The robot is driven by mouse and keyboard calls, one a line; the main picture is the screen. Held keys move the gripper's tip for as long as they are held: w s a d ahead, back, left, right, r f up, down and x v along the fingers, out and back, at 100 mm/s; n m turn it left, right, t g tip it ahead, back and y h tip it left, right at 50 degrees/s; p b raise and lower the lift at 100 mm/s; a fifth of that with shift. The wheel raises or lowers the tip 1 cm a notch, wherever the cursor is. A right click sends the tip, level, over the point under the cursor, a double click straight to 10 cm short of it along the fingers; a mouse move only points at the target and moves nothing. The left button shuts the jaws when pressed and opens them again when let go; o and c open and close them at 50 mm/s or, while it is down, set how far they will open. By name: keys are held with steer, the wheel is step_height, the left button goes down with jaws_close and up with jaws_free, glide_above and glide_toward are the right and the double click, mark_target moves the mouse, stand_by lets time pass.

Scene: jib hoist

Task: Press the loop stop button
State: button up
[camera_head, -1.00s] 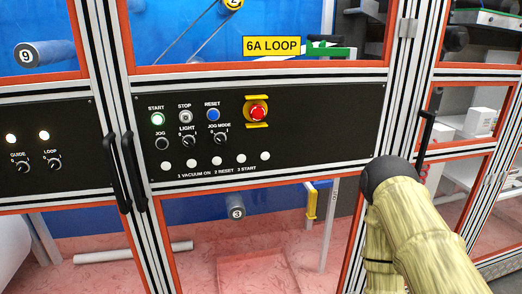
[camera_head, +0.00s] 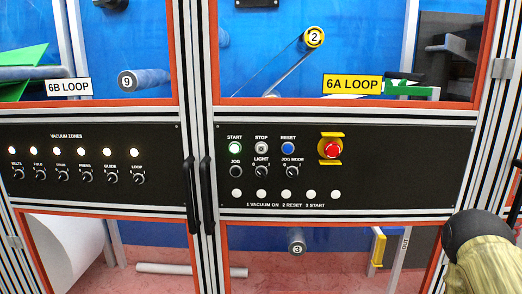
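The stop button (camera_head: 261,147) is a small grey round button labelled STOP. A red emergency mushroom button (camera_head: 332,148) with yellow guards is farther right. The yellow 6A LOOP sign (camera_head: 352,84) is above the panel. Part of my arm, a black joint and a tan sleeve, shows at the lower right. My gripper is not in view, and nothing of mine is seen touching the panel.
A left panel (camera_head: 85,150) labelled VACUUM ZONES has several knobs and lights, under a 6B LOOP sign (camera_head: 69,87). Two black door handles (camera_head: 207,190) stand between the panels. Metal posts frame the doors.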

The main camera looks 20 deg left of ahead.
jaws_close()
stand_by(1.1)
